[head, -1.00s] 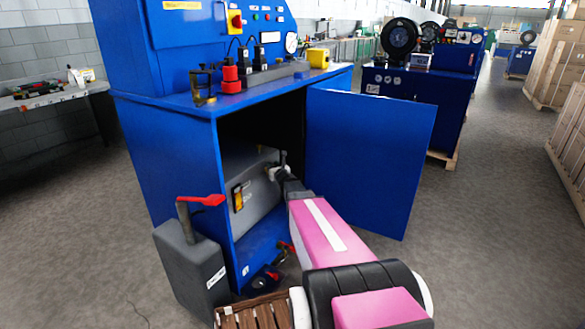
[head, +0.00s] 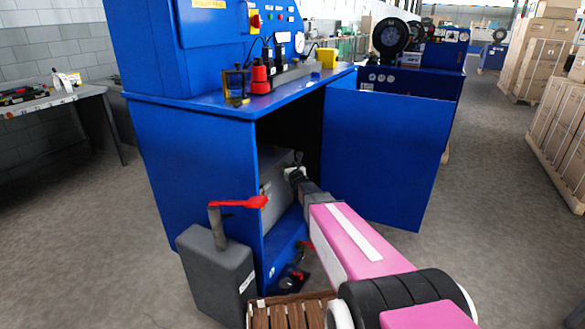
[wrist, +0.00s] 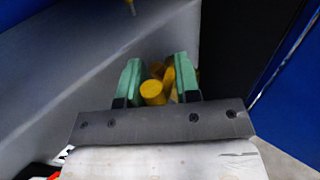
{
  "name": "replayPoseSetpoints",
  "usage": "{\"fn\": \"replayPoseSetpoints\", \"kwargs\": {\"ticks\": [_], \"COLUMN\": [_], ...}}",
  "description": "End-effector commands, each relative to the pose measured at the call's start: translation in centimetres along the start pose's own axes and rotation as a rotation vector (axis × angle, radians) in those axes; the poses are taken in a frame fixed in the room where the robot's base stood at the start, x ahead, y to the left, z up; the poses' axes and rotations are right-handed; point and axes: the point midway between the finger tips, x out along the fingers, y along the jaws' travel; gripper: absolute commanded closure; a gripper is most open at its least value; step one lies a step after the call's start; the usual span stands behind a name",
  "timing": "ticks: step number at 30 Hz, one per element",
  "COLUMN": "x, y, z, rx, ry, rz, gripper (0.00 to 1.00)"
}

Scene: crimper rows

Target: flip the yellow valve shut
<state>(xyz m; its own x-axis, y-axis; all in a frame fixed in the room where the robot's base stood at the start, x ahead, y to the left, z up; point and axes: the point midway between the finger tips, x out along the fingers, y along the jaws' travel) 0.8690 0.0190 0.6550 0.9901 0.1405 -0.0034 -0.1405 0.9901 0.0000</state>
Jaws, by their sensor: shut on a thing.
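The yellow valve (wrist: 153,92) shows between the two green fingertips of my gripper (wrist: 157,82) in the wrist view. The fingers are closed in on its yellow parts, one finger on each side. The valve is low beside a grey tank wall (wrist: 60,75). In the head view my gripper (head: 297,172) reaches into the open blue cabinet, in front of the grey tank. The valve itself is hidden there, and I cannot tell its handle's angle.
The open blue door (head: 385,160) stands close to the right of my arm. A grey canister (head: 215,275) with a red lever (head: 240,202) stands at the cabinet's left front. A red-handled fitting (head: 304,245) lies low inside.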

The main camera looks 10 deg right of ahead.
Motion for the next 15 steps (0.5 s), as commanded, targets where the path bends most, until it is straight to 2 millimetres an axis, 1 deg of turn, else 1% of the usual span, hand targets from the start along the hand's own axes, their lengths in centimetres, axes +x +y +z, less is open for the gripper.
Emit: {"fn": "replayPoseSetpoints", "kwargs": {"ticks": [1, 4, 5, 6, 15], "x": [0.3, 0.34, 0.35, 0.36, 0.25], "y": [0.59, 0.58, 0.58, 0.56, 0.22], "z": [0.15, 0.16, 0.16, 0.16, 0.1], "rx": [-0.002, -0.001, -0.001, -0.001, 0.0], "ry": [-0.009, -0.009, -0.009, -0.009, -0.005], "rz": [0.011, 0.011, 0.011, 0.011, 0.005], "gripper": [1.0, 1.0, 0.66, 0.56, 0.56]}}
